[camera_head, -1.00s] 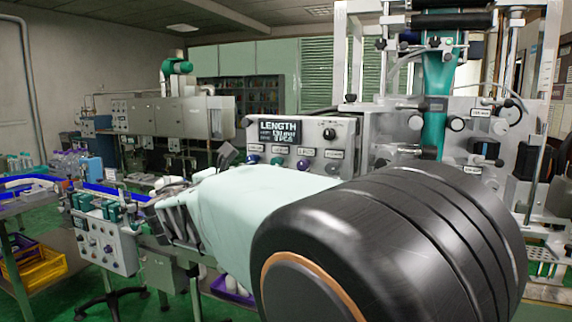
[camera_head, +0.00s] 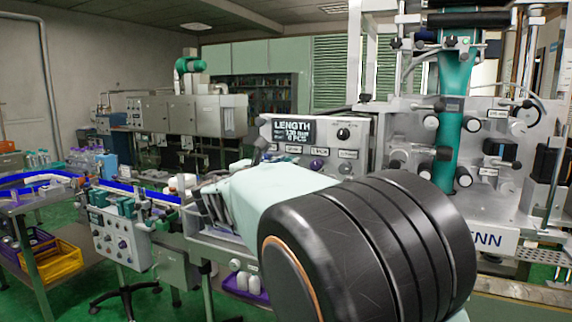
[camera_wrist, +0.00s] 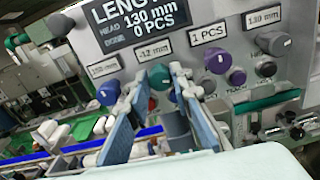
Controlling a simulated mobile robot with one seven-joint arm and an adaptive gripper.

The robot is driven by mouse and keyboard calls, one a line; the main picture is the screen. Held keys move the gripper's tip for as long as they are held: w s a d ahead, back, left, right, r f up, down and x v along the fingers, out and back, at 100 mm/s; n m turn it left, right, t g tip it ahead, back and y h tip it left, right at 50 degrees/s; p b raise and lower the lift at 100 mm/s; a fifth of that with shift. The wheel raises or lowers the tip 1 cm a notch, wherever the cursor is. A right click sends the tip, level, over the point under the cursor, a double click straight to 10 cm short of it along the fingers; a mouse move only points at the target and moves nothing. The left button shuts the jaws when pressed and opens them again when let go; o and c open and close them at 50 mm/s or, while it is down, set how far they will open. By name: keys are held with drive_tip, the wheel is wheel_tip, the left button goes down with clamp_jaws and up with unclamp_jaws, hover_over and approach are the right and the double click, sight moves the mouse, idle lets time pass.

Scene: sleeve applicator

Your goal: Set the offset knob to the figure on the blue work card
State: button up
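The control panel (camera_wrist: 200,30) fills the upper wrist view. Its display (camera_wrist: 130,20) reads LENGTH, 130 mm, 0 PCS. Below it, a label row includes -12 mm, 1 PCS and 130 mm. The knobs' names are too small to read. My gripper (camera_wrist: 157,88) is open, its two blue-padded fingers apart, the teal knob showing between their tips; contact is unclear. I cannot make out a blue work card.
In the head view, the panel (camera_head: 360,128) stands beyond my arm, beside the tall machine with a teal sleeve web (camera_head: 451,120). A blue-edged conveyor (camera_head: 150,192) and a small control box (camera_head: 120,240) are at left. Green floor shows at lower left.

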clamp_jaws()
drive_tip(key=shift+b, duration=0.3)
drive_tip(key=m+b, duration=1.8)
drive_tip(key=m, duration=0.1)
drive_tip(key=shift+d+f, duration=0.1)
drive_tip(key=shift+f, duration=0.05)
drive_tip(key=shift+m, duration=0.4)
